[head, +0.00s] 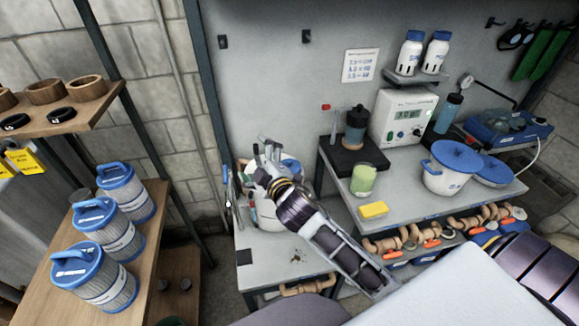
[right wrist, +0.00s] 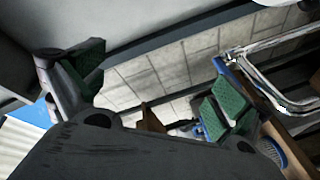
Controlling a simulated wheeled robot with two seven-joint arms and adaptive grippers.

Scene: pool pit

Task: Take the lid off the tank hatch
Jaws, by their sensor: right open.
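My right gripper (head: 265,160) is over the left end of the workbench, in front of a white container (head: 265,212) with blue at its top edge. My gripper and arm hide much of this container, and I cannot tell if it is the tank or if a lid is on it. In the right wrist view my right gripper (right wrist: 160,90) is open, its green-padded fingers wide apart, with nothing between them. A white pot (head: 442,180) with a blue lid (head: 456,154) stands on the right of the bench, apart from my gripper. My left gripper is not in view.
Several blue-capped filter cartridges (head: 102,275) stand on a wooden shelf at left. A yellow sponge (head: 373,210), a green cup (head: 363,180) and a white display unit (head: 402,117) are on the bench (head: 405,190). Pipe fittings (head: 410,240) line its front. Floor shows between shelf and bench.

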